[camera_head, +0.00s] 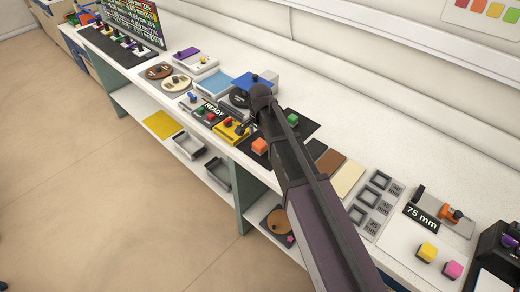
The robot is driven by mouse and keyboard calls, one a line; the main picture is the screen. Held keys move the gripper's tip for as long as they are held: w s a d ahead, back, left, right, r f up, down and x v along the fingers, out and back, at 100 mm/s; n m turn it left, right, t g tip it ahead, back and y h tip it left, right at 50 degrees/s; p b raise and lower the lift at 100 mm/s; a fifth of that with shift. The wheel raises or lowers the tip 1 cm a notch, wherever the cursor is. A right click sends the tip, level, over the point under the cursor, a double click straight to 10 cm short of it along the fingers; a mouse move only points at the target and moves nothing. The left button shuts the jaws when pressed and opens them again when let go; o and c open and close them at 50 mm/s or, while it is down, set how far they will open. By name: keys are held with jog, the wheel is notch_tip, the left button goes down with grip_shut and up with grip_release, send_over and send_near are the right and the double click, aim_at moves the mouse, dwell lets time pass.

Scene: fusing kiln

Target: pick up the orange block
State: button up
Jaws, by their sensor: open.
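The orange block (260,146) sits on a dark mat on the white bench, in the middle of the picture. It is just left of my arm, and its top and front show clear of the arm. My dark arm reaches up from the bottom right across the bench and ends above the mat area. I cannot make out the gripper's fingers at the arm's far end. Nothing is seen holding the block.
A green block (293,119) stands on dark mat right of my arm. A yellow device (231,130) is close left of the orange block. Grey square frames (369,198), a yellow block (427,252) and a pink block (453,269) are at right. The bench's front edge is near.

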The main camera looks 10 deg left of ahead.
aim_at(260, 143)
jog(key=shift+f+b, duration=1.45)
jog(key=shift+f, duration=0.3)
jog(key=c, duration=1.3)
